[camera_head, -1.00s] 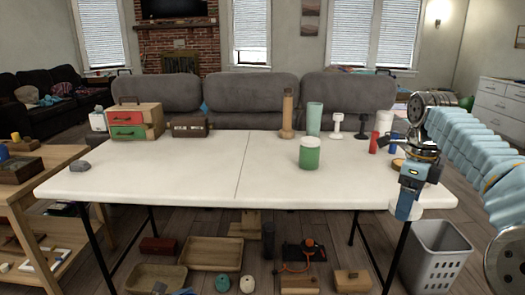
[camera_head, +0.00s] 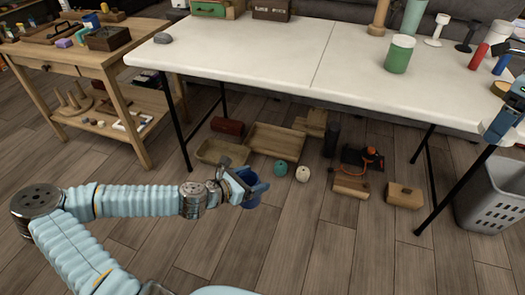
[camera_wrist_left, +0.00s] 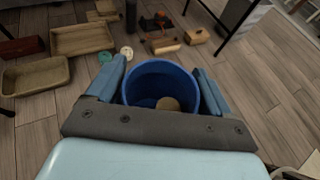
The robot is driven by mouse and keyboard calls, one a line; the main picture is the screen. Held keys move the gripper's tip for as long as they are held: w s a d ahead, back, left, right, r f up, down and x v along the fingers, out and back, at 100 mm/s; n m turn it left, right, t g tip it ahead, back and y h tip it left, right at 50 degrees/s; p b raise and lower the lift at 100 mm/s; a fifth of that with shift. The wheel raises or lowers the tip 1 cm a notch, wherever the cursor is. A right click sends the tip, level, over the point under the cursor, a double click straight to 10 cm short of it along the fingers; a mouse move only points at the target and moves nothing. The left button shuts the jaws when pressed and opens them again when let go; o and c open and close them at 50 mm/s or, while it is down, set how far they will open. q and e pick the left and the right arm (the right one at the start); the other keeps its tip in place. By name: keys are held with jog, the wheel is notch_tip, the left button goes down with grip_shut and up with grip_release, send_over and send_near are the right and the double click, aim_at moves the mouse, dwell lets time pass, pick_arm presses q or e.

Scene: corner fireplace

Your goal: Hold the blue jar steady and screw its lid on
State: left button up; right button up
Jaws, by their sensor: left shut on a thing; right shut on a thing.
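The blue jar (camera_head: 254,190) is held in the air over the floor, in front of the table. My left gripper (camera_head: 243,188) is shut on it. In the left wrist view the jar (camera_wrist_left: 150,72) is between the two fingers, its open mouth facing the camera with no lid on it. A tan round patch shows inside. My right gripper (camera_head: 505,122) is at the right edge of the head view, by the table's right front corner, partly cut off. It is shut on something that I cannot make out. The two grippers are far apart.
A white table (camera_head: 270,50) bears a green jar (camera_head: 399,55) and a tan disc (camera_head: 501,89). Under it are wooden trays (camera_head: 275,147), balls and tools. A grey basket (camera_head: 485,195) stands at right, a wooden shelf table (camera_head: 85,60) at left. The front floor is clear.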

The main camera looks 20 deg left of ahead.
pick_arm(q)
jog(key=w+d+f+m+g+h, duration=0.2)
jog(key=d+m+g+h, duration=0.3)
jog(key=d, duration=1)
jog(key=m+g, duration=0.1)
jog(key=m, duration=0.1)
jog(key=shift+m+g+h, duration=0.3)
